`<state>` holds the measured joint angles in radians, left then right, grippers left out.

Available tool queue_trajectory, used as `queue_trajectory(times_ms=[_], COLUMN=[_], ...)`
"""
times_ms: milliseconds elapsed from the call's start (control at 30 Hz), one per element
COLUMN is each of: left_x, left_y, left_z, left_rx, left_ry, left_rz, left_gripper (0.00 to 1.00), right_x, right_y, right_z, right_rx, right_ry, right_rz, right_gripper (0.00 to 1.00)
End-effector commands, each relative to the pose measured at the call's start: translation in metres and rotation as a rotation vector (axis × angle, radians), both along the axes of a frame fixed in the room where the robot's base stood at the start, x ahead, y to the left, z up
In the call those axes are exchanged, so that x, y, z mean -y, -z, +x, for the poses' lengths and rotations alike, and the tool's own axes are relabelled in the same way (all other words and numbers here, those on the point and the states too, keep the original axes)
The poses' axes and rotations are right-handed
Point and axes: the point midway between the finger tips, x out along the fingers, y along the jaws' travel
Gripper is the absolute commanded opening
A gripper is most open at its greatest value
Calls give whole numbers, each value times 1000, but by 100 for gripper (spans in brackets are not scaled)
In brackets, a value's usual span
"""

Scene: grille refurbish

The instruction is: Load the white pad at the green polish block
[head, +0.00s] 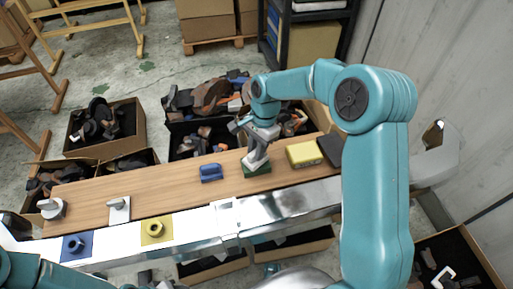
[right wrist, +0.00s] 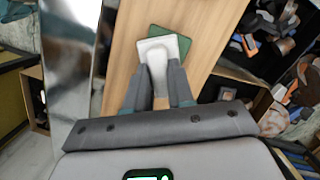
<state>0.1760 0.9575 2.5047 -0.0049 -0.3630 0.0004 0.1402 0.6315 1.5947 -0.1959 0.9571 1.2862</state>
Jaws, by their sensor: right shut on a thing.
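My right gripper (head: 257,148) is shut on the grip of the white pad (head: 256,162), fingers pointing down. In the right wrist view the white pad (right wrist: 155,46) sits between the fingertips (right wrist: 158,82). The green polish block (head: 258,171) lies on the wooden board directly under the pad. The pad covers much of the green block (right wrist: 183,42), whose far and right edges show past it in the right wrist view. I cannot tell whether pad and block touch. My left gripper is not in view; only part of that arm shows at the lower left.
A shiny metal bar (head: 275,205) runs along the front. Blue (head: 76,246) and yellow (head: 157,230) squares lie at front left. Bins of parts surround the bench.

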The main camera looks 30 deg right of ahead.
Motion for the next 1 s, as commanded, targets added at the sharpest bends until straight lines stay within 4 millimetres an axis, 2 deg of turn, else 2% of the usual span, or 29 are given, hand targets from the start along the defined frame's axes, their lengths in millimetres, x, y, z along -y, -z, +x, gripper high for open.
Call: queue_trajectory(times_ms=[1000], left_x=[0], left_y=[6], left_z=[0], left_rx=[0], left_ry=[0], left_rz=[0], left_gripper=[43], right_x=[0], right_y=[10], right_z=[0], right_rx=[0], right_ry=[0], right_rz=[0], right_gripper=[0])
